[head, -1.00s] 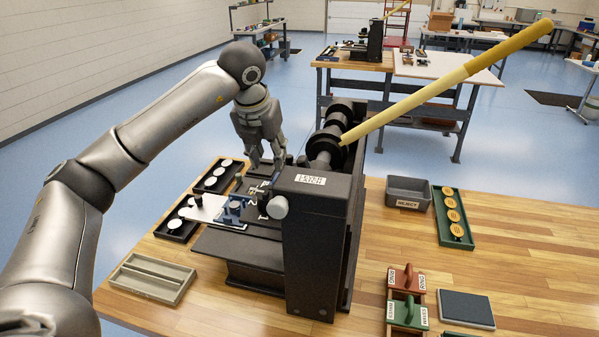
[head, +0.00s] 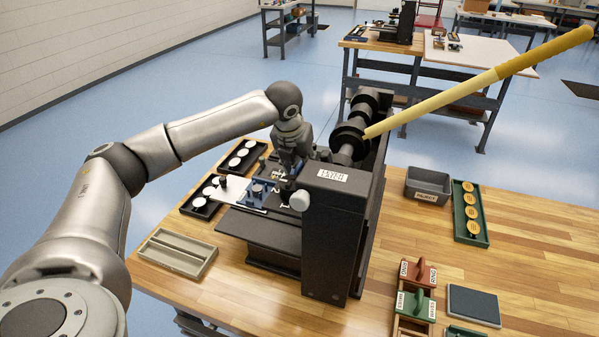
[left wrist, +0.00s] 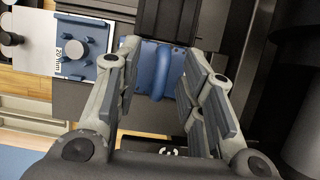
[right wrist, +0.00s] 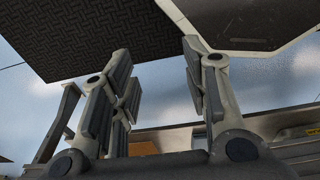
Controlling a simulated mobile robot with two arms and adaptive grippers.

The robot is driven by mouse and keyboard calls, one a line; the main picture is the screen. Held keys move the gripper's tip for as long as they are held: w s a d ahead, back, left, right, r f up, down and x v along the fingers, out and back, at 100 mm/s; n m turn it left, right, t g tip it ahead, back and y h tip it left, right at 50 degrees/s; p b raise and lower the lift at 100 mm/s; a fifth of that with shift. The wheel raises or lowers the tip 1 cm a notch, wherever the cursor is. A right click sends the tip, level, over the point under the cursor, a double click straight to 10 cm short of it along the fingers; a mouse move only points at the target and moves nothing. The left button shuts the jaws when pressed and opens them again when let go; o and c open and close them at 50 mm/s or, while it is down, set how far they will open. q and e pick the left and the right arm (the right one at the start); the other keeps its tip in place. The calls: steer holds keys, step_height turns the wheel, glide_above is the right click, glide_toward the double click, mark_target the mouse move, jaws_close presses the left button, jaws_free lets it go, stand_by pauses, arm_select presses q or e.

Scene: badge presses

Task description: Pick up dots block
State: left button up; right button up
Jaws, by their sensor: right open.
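A blue block with an arched blue handle (left wrist: 162,75) sits at the press in the left wrist view. No label shows on it, so I cannot confirm that it is the dots block. My left gripper (left wrist: 158,88) is open, with its fingers on either side of the handle and gaps showing. In the head view my left gripper (head: 291,172) is low at the far left side of the black press (head: 335,235), and it hides the block there. My right gripper (right wrist: 158,85) is open and empty, below a dark textured panel.
A blue fixture (head: 259,189) with a round knob sits on a white plate left of the press. A long yellow lever (head: 480,85) rises to the right. Red (head: 418,272) and green (head: 416,304) handled blocks stand in a wooden rack. The right tabletop has free room.

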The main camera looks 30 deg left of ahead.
arm_select(q)
steer(key=shift+w+f, duration=0.15)
steer(key=shift+f, duration=0.2)
steer(key=shift+a+f, duration=0.1)
steer(key=shift+f, duration=0.05)
steer(key=shift+w, duration=0.1)
steer(key=shift+c, duration=1.1)
steer(key=c, duration=0.5)
jaws_close()
arm_select(e)
steer(key=shift+s+d+r, duration=0.1)
steer(key=shift+s, duration=0.8)
